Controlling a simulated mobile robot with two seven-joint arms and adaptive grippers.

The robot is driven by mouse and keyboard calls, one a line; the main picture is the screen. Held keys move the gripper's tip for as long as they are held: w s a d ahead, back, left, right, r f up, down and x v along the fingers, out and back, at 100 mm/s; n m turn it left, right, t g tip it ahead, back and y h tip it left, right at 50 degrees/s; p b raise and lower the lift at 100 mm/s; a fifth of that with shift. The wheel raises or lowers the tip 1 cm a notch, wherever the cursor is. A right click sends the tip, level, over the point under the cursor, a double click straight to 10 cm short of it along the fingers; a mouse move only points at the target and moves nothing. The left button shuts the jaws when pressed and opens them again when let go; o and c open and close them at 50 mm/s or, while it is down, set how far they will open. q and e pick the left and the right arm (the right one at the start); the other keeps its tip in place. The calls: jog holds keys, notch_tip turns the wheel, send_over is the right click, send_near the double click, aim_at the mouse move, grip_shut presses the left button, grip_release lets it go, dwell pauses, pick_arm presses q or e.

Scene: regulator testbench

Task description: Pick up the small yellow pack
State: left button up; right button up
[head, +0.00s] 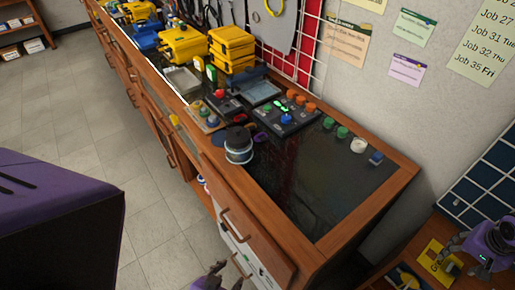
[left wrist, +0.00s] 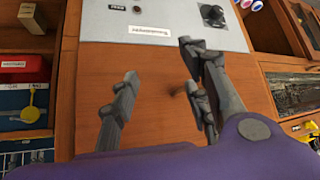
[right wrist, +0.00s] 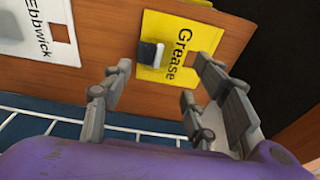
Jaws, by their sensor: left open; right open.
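A small flat yellow pack (right wrist: 188,48) printed "Grease" lies on a wooden surface in the right wrist view. A grey tab stands on its face. In the head view the yellow pack (head: 431,252) is at the lower right, partly hidden by my right gripper (head: 447,259). My right gripper (right wrist: 155,88) is open and empty, with its fingertips just short of the pack; I cannot tell the height between them. In the head view only part of the left gripper (head: 218,272) shows at the bottom edge.
A white pack marked "Ebbwick" (right wrist: 40,38) lies left of the yellow one. A blue panel with white lines (right wrist: 45,130) is nearby. The wooden bench (head: 330,240) carries a button box (head: 287,115), yellow cases (head: 185,45) and a round container (head: 238,150).

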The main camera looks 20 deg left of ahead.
aim_at(453, 268)
jog(key=f, duration=0.1)
jog(key=f+b, duration=0.1)
jog(key=f, duration=0.1)
jog(key=s+f+b, duration=0.1)
jog(key=shift+d+f, duration=0.15)
jog(key=shift+d, duration=0.1)
jog(key=shift+w+f, duration=0.15)
jog(key=shift+f, duration=0.2)
jog(key=shift+w+r, duration=0.25)
jog(key=shift+r, duration=0.1)
jog(key=c, duration=1.3)
pick_arm(q)
jog(key=shift+s+a+f, duration=0.25)
jog(key=shift+f, duration=0.35)
jog(key=shift+s+a+f, duration=0.2)
jog(key=shift+a+f, duration=0.05)
jog(key=shift+f, duration=0.3)
pick_arm(e)
jog(key=shift+o, duration=0.2)
jog(key=shift+r, duration=0.1)
